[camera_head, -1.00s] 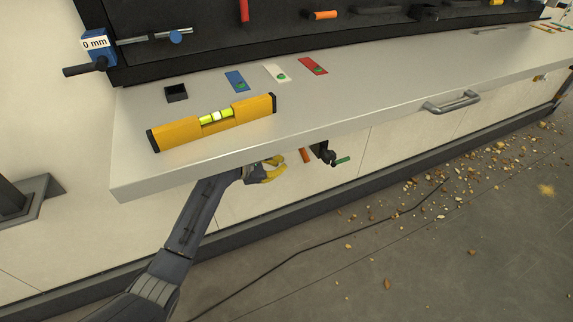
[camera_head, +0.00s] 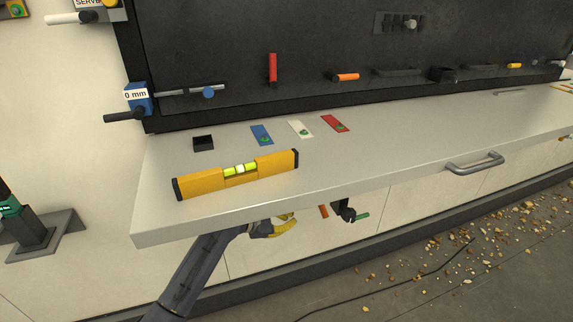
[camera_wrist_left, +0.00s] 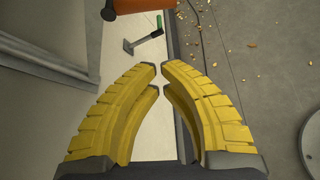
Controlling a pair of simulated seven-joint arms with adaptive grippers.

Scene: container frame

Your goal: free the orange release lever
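An orange lever (camera_head: 323,211) hangs below the bench's front edge in the head view, beside a dark bracket (camera_head: 343,210) with a green-tipped handle (camera_head: 361,216). An orange piece (camera_wrist_left: 143,4), apparently this lever, is cut off by the top edge of the left wrist view, beyond my fingertips. My left gripper (camera_head: 293,220) has yellow curved fingers and is under the bench edge, left of the lever and apart from it. In the wrist view the left gripper (camera_wrist_left: 161,70) has a narrow gap between its tips and holds nothing. My right gripper is not in view.
The bench top (camera_head: 420,145) overhangs my left gripper. A yellow spirit level (camera_head: 210,182) lies on it near the front. A metal drawer handle (camera_head: 474,163) sticks out to the right. Another orange handle (camera_head: 347,77) is on the dark back panel. Rubble (camera_head: 470,255) lies on the floor.

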